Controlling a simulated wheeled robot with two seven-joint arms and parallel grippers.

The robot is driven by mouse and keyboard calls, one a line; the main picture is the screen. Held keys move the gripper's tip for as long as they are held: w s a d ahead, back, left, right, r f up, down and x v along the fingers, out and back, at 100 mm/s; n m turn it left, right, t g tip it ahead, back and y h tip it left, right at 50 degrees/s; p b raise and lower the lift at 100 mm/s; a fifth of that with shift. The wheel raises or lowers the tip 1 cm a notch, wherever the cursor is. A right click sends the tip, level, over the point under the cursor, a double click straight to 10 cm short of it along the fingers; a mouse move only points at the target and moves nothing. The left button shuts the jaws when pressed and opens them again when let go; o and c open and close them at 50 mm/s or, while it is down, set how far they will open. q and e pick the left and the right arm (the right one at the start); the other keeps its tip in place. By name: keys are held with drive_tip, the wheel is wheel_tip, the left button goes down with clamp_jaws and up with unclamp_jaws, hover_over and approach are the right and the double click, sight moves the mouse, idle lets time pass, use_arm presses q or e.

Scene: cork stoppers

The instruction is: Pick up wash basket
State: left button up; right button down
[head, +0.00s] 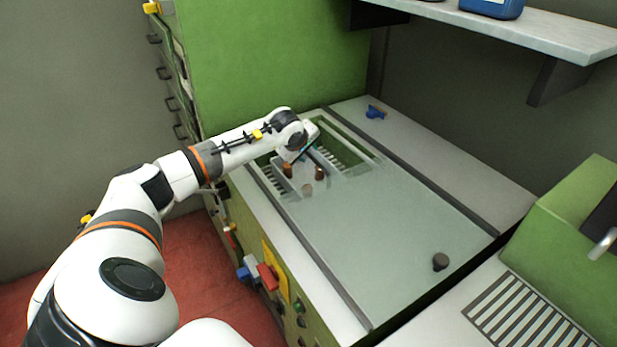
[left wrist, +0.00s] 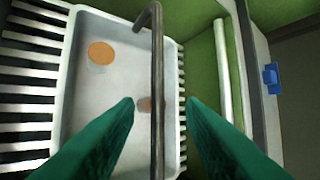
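The wash basket is a pale grey tray in the left wrist view (left wrist: 85,135), with a dark bar handle (left wrist: 156,60) arching over it. An orange-brown cork stopper (left wrist: 101,53) lies in it, and another brown one (left wrist: 148,104) shows partly behind the handle. My left gripper (left wrist: 158,104) has two green fingers, apart, with the handle between them in this view; I see no clear contact. In the head view my left gripper (head: 303,152) is over the sunken bay, hiding much of the basket. My right gripper is not in view.
A clear cover (head: 385,235) with a dark knob (head: 440,262) spans the bench. White slats (left wrist: 30,90) flank the basket. A blue valve-like part (head: 375,112) sits behind the bay. A green cabinet (head: 270,60) rises behind; a shelf (head: 560,35) hangs at upper right.

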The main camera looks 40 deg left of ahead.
sight(308, 154)
use_arm(q)
drive_tip(key=shift+x, duration=1.9)
drive_tip(key=shift+s, duration=0.1)
drive_tip(key=shift+c, duration=0.6)
clamp_jaws()
drive_tip(key=shift+a, duration=0.1)
